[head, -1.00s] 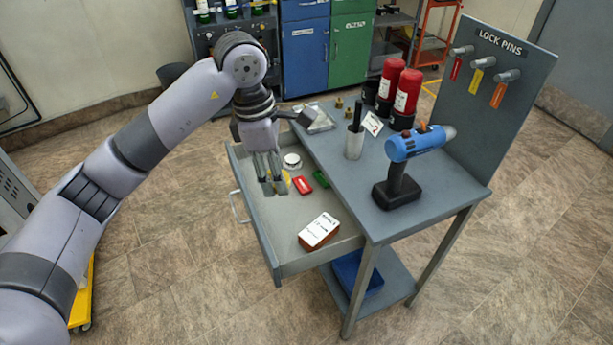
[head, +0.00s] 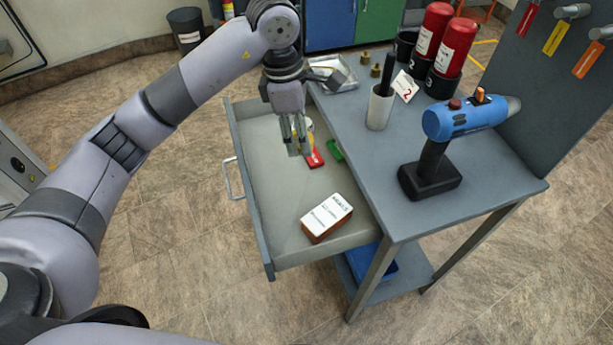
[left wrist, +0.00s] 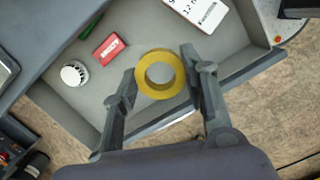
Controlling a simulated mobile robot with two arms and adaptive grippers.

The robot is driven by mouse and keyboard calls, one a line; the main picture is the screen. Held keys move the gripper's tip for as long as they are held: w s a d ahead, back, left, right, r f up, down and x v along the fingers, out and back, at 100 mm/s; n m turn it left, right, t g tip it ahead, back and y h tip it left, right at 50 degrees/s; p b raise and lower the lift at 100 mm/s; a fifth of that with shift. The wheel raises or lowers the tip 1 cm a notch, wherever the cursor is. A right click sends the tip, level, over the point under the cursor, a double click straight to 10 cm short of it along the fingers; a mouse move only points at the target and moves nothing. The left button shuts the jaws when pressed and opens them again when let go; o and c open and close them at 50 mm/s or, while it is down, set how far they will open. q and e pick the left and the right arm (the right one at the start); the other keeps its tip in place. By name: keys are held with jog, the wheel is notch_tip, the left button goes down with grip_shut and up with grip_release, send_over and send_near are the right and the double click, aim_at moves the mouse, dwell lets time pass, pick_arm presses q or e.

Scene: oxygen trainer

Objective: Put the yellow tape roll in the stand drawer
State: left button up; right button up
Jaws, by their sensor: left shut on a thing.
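The yellow tape roll (left wrist: 160,74) is held between the two fingertips of my left gripper (left wrist: 159,73), with its hole facing the left wrist camera. In the head view my left gripper (head: 300,149) points down over the back part of the open stand drawer (head: 277,205), and only a sliver of yellow (head: 309,125) shows behind the fingers. The grey drawer floor also shows below the roll in the left wrist view (left wrist: 140,28). I cannot tell how high the roll is above the floor. My right gripper is not in view.
In the drawer are a red box (head: 315,158), a green piece (head: 335,150), a white-topped brown box (head: 326,218) and a white round item (left wrist: 74,73). The stand top (head: 365,155) holds a blue drill (head: 465,120), a cup (head: 380,107) and red bottles (head: 455,48). The drawer's front middle is clear.

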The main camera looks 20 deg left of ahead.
aim_at(303, 195)
pick_arm(q)
notch_tip(303, 195, down, 17)
jog(key=shift+s+f, duration=0.15)
dwell(0.4)
jog(key=shift+f, duration=0.2)
jog(key=o, duration=1.1)
jog(key=shift+c, duration=0.2)
jog(key=shift+r, duration=0.2)
notch_tip(303, 195, up, 12)
jog(key=a, duration=0.1)
jog(key=shift+s+a, duration=0.2)
jog(key=shift+a, duration=0.2)
